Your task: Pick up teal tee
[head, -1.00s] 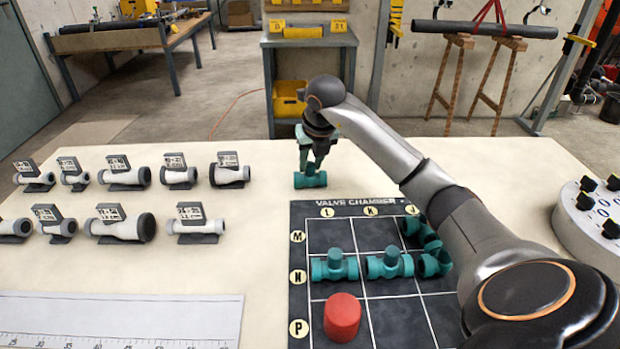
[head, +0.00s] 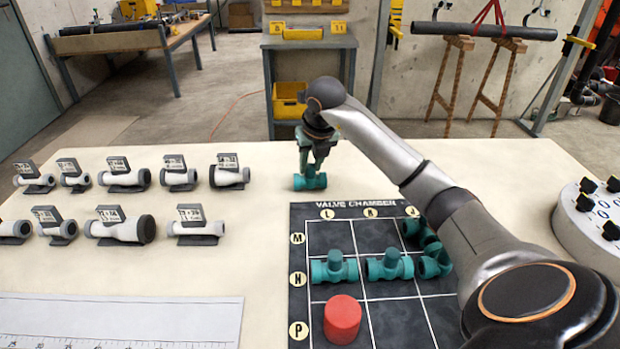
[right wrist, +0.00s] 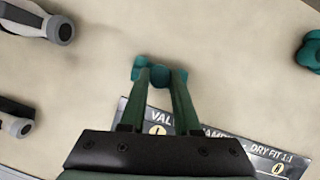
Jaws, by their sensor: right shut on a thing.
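A teal tee (head: 310,181) lies on the table just beyond the top edge of the black grid board. My right gripper (head: 311,168) points down at it, with its fingers on the tee's upright branch. In the right wrist view the tee (right wrist: 158,73) shows between and beyond the two green fingertips (right wrist: 160,78), which are shut on it. The tee looks to be at table height; I cannot tell whether it touches the table. My left gripper is not in view.
The black board (head: 375,308) holds several teal fittings (head: 334,268) and a red cylinder (head: 342,318). Grey-white pipe pieces with tags (head: 124,178) stand in rows at left. A white ruler sheet (head: 110,318) lies front left. A round knobbed console (head: 590,225) stands at right.

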